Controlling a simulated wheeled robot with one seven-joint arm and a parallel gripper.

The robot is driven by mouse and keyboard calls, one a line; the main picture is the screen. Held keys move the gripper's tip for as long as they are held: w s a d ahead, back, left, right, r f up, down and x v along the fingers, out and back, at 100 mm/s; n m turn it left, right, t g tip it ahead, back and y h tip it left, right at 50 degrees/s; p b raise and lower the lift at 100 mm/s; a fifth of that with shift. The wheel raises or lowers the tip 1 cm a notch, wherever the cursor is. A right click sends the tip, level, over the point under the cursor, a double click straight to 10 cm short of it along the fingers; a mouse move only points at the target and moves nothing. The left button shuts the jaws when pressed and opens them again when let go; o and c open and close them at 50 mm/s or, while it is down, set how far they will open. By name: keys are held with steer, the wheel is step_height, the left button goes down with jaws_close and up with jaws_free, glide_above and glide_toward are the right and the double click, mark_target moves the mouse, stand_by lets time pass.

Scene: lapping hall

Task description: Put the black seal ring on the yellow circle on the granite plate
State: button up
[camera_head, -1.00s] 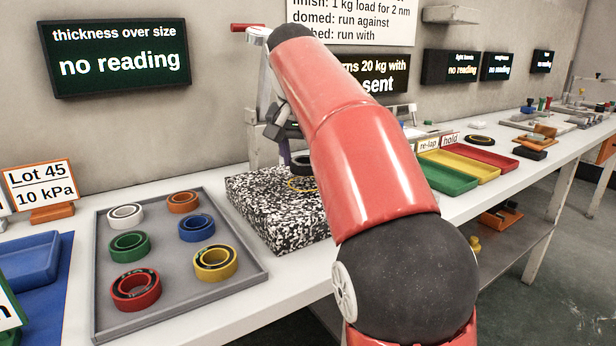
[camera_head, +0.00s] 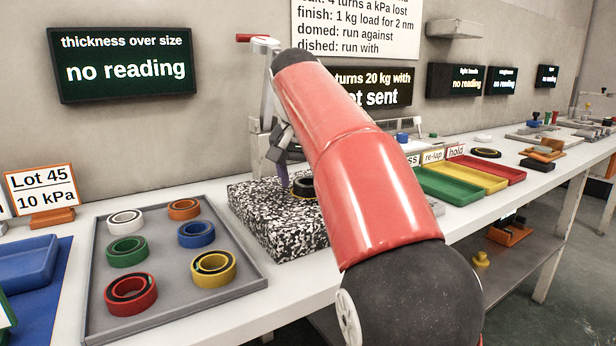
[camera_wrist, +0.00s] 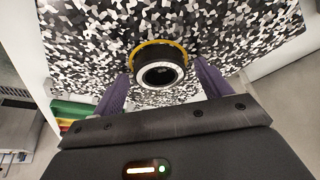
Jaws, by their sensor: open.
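The black seal ring (camera_head: 304,188) lies flat on the speckled granite plate (camera_head: 262,208), at the yellow circle (camera_head: 300,197). In the wrist view the ring (camera_wrist: 159,76) covers the near part of the circle, and a yellow arc (camera_wrist: 160,43) shows beyond its far side. Whether it is exactly centred cannot be told. My gripper (camera_wrist: 163,82) is open, with one purple finger on either side of the ring and low over the plate. In the head view my red arm hides the plate's right part.
A grey tray (camera_head: 252,277) with several coloured rings stands left of the plate. Green (camera_head: 447,188), yellow (camera_head: 482,179) and red (camera_head: 503,171) trays lie to the right. A stand is behind the plate. Another black ring (camera_head: 486,153) lies farther back.

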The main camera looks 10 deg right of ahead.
steer(key=p+v, duration=0.4)
steer(key=v, duration=0.8)
steer(key=shift+r+p, duration=0.2)
steer(key=shift+p, duration=0.15)
